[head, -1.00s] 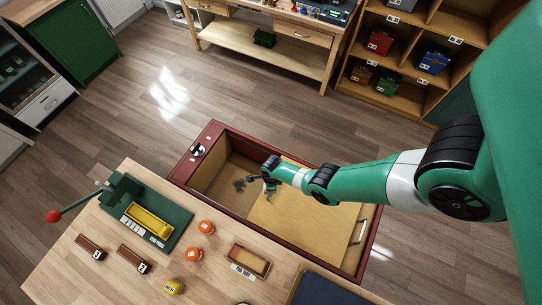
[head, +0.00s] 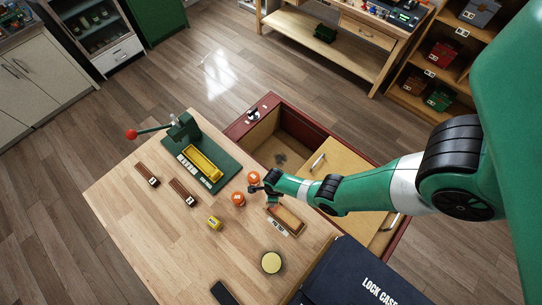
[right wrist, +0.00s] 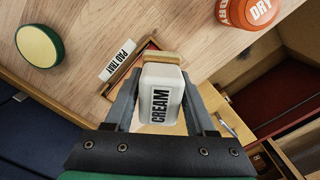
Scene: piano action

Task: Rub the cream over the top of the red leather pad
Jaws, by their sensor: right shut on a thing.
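My right gripper (right wrist: 160,112) is shut on a white bottle marked CREAM (right wrist: 160,98), with a tan block-like end pointing away from me. In the head view this gripper (head: 268,187) is over the table, close to the orange jars and the pad tray. The pad tray (head: 284,221) is a shallow brown wooden tray with a white label; it also shows in the right wrist view (right wrist: 122,70), partly hidden behind the bottle. A narrow dark red strip shows there beside the bottle; I cannot tell whether it is the leather pad. My left gripper is out of view.
Two orange jars (head: 238,199) stand left of the tray. A round yellow-topped pad (head: 271,262) and a navy lock case (head: 366,278) lie nearer. A green press (head: 208,164) stands at the left. A red-rimmed open box (head: 262,107) adjoins the table.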

